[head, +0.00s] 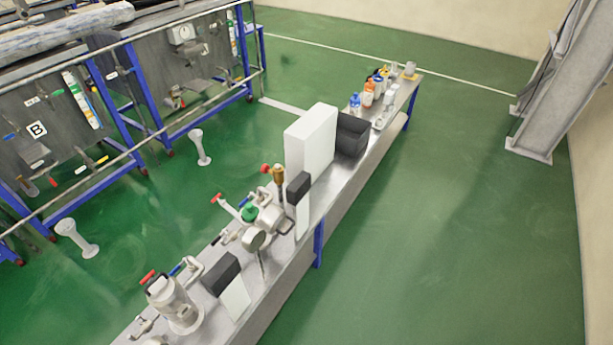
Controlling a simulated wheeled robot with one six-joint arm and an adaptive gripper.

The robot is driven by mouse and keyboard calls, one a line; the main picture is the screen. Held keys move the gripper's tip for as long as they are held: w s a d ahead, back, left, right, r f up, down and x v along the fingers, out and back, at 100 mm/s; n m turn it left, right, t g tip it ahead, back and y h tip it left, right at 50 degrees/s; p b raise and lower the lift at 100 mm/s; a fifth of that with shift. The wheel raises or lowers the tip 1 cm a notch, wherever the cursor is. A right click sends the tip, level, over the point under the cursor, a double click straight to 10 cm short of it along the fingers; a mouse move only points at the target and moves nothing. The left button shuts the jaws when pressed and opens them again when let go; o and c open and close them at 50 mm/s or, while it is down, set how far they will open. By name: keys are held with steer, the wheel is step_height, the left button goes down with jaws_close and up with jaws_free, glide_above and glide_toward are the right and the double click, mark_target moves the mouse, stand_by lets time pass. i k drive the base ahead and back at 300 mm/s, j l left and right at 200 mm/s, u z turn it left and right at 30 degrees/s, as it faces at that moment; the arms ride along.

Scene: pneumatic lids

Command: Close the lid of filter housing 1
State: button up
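No label shows which thing is filter housing 1. A silver cylindrical vessel (176,307) stands at the near end of the metal bench (273,312), with a red-handled valve (148,277) by its top. A dark box (221,272) with a pale flat panel (236,299) is just right of it. Further along are a smaller dark block (298,188) above a narrow white panel (303,215), and a large upright white box (311,140) beside a dark box (352,134). I cannot tell which of these panels is a lid. My gripper is not in view.
Round gauges and valves (252,238) crowd the middle of the bench. Several bottles (367,94) stand at its far end. Blue-framed equipment panels (37,129) and white floor pedestals (78,238) are on the left. Green floor (470,230) right of the bench is clear, up to a grey steel column (560,80).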

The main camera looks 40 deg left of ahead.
mark_target(271, 217)
steer(key=i+l+u, duration=0.15)
steer(key=u, duration=0.35)
steer(key=i+l+u, duration=0.15)
steer(key=l+u, duration=0.15)
steer(key=u, duration=0.15)
steer(key=i+l+u, duration=0.1)
steer(key=l+u, duration=0.15)
steer(key=u, duration=0.25)
steer(key=l+u, duration=0.45)
steer(key=i+j+z, duration=0.3)
steer(key=j, duration=0.2)
